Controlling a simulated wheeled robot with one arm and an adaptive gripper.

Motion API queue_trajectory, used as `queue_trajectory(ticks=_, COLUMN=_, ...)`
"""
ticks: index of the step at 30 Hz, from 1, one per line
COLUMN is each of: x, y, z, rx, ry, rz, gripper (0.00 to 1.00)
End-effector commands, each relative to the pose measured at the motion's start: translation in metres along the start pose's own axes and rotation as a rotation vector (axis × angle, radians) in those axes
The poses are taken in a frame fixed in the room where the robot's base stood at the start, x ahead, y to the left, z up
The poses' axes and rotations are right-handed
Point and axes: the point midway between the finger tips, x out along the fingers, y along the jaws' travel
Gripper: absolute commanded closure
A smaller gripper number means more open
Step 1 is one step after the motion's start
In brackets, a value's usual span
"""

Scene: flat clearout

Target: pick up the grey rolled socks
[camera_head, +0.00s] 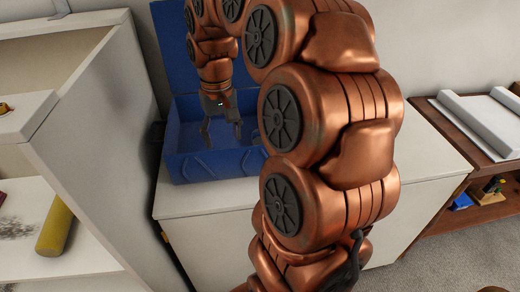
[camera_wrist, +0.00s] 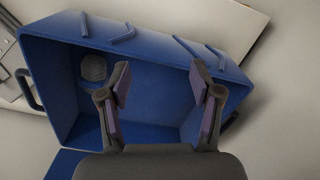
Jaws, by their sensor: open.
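The grey rolled socks (camera_wrist: 93,68) show in the wrist view as a small round grey bundle. They lie inside the open blue box (camera_wrist: 62,88), near its upper left corner. In the head view the blue box (camera_head: 215,165) stands on a white surface, and its front wall and my arm hide the socks. My gripper (camera_wrist: 160,78) is open and empty over the box, with the socks to the left of its left finger in the wrist view. In the head view my gripper (camera_head: 221,130) points down into the box opening.
The raised blue lid (camera_head: 180,50) stands behind the box. A white shelf unit (camera_head: 105,130) rises close on the left, with a yellow roll (camera_head: 55,225) on it. The white cabinet top (camera_head: 430,150) is bare right of my arm. A brown shelf (camera_head: 445,125) stands further right.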

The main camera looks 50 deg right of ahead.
Motion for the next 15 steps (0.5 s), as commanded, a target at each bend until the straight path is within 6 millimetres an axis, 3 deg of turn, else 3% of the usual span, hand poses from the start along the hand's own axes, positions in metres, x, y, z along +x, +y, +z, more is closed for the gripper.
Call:
queue_trajectory(ticks=1, x=0.013, y=0.017, z=-0.017, rx=0.041, ry=0.003, rz=-0.003, gripper=0.35)
queue_trajectory(ticks=6, x=0.029, y=0.077, z=-0.058, rx=0.17, ry=0.025, rz=-0.003, gripper=0.35)
queue_trajectory(ticks=10, x=0.04, y=0.117, z=-0.077, rx=0.251, ry=0.037, rz=0.0, gripper=0.35)
queue_trajectory(ticks=15, x=0.046, y=0.145, z=-0.086, rx=0.305, ry=0.042, rz=0.006, gripper=0.35)
